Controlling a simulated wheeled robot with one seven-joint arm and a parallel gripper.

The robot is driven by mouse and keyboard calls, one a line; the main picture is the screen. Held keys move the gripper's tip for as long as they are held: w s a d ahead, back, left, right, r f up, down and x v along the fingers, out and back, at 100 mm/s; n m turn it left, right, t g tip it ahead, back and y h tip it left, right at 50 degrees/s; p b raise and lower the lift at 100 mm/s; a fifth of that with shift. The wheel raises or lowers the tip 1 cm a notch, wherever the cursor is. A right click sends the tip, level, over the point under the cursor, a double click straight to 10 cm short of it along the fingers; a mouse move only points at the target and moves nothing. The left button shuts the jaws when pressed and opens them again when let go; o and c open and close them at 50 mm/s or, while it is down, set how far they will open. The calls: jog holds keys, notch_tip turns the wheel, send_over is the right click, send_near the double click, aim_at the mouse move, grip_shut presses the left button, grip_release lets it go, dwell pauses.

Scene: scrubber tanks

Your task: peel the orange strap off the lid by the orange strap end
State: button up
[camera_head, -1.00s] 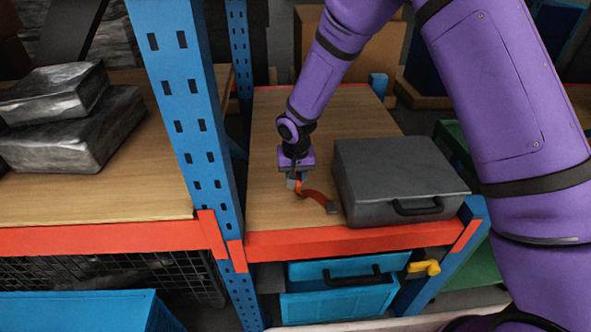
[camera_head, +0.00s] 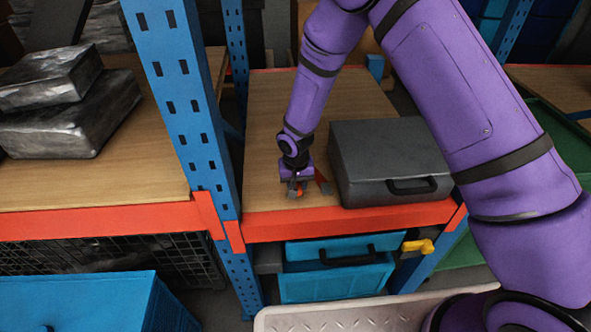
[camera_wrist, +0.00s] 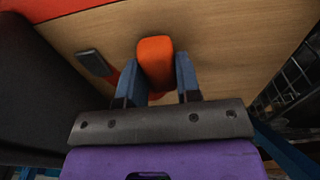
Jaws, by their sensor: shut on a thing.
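My gripper (camera_head: 297,190) is low over the wooden shelf, left of the grey case (camera_head: 388,165). It is shut on the orange strap end (camera_wrist: 155,60), which stands out between the two fingers in the wrist view. More of the orange strap (camera_head: 323,181) shows just right of the gripper. A small grey piece (camera_wrist: 93,63) lies by the strap on the wood, between the gripper and the case. The case's lid is closed, and I see no strap across its visible top. My gripper hides part of the strap.
An orange beam (camera_head: 350,220) edges the shelf's front, and a blue perforated post (camera_head: 183,110) stands at left. Two wrapped grey packages (camera_head: 70,120) lie on the left shelf. A blue box (camera_head: 335,280) with a black handle is below. Bare wood (camera_head: 265,120) lies behind the gripper.

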jog(key=shift+w+a+r+t, duration=0.15)
jog(key=shift+w+r+t, duration=0.05)
jog(key=shift+w, duration=0.4)
jog(key=shift+w+a+r+t, duration=0.1)
jog(key=shift+w+r+t, duration=0.1)
jog(key=shift+w, duration=0.35)
jog(key=shift+w+f, duration=0.15)
jog(key=shift+f, duration=0.3)
jog(key=shift+w+a+f, duration=0.15)
jog(key=shift+a+f, duration=0.6)
jog(key=shift+a, duration=0.15)
jog(key=shift+f, duration=0.45)
jog(key=shift+d, duration=0.15)
jog(key=shift+d, duration=0.15)
jog(key=o, duration=1.4)
jog(key=shift+d+f, duration=0.1)
